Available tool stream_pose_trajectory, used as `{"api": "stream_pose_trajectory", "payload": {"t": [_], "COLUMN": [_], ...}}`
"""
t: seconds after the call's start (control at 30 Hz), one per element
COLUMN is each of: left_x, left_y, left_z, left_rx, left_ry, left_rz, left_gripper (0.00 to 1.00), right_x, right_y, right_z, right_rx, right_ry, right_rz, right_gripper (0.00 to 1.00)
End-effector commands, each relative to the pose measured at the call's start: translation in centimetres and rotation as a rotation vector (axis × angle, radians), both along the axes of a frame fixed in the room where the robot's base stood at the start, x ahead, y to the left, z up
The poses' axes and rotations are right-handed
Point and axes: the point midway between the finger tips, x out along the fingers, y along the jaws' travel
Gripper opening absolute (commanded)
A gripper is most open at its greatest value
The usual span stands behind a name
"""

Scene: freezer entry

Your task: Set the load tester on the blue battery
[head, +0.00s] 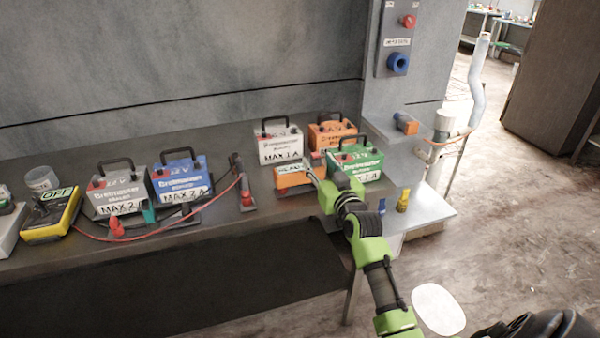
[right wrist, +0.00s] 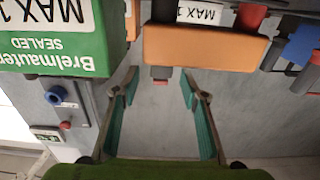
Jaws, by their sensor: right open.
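The load tester, which I take to be the orange box with a small pale display (head: 292,180), lies on the bench in front of the white and green batteries. It also shows in the right wrist view (right wrist: 225,52). My right gripper (head: 311,170) is at its right end in the head view. In the right wrist view the open jaws (right wrist: 160,84) are empty, with the tips just short of the orange box. The blue battery (head: 178,172) stands upright to the left, its handle up and a white label on its front. My left gripper is not in view.
A green battery (head: 355,166) stands close beside my right gripper, with an orange battery (head: 331,130) and a white one (head: 280,136) behind. A clamp (head: 241,180), red cable, grey battery (head: 118,188) and yellow device (head: 52,215) occupy the left bench.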

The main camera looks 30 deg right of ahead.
Motion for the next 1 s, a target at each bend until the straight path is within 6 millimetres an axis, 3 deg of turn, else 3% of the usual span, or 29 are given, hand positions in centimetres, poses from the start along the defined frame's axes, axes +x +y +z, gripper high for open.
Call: {"api": "stream_pose_trajectory", "payload": {"t": [0.2, 0.5, 0.67, 1.0], "left_x": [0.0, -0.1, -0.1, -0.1], "left_y": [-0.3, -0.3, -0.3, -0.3], "left_z": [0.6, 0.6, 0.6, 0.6], "left_rx": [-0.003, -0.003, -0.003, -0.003], "left_ry": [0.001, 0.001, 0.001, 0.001], "left_rz": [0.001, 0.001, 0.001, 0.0], "left_gripper": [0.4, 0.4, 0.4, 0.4], "right_x": [2.6, 3.0, 3.0, 3.0], "right_y": [-0.5, -0.6, -0.6, -0.6], "right_z": [0.1, 0.1, 0.1, 0.4], "right_rx": [-0.001, -0.001, -0.001, 0.0], "right_ry": [0.001, 0.001, 0.001, -0.006], "right_rz": [0.0, 0.0, 0.0, -0.001], "right_gripper": [0.4, 0.4, 0.01, 0.0]}}
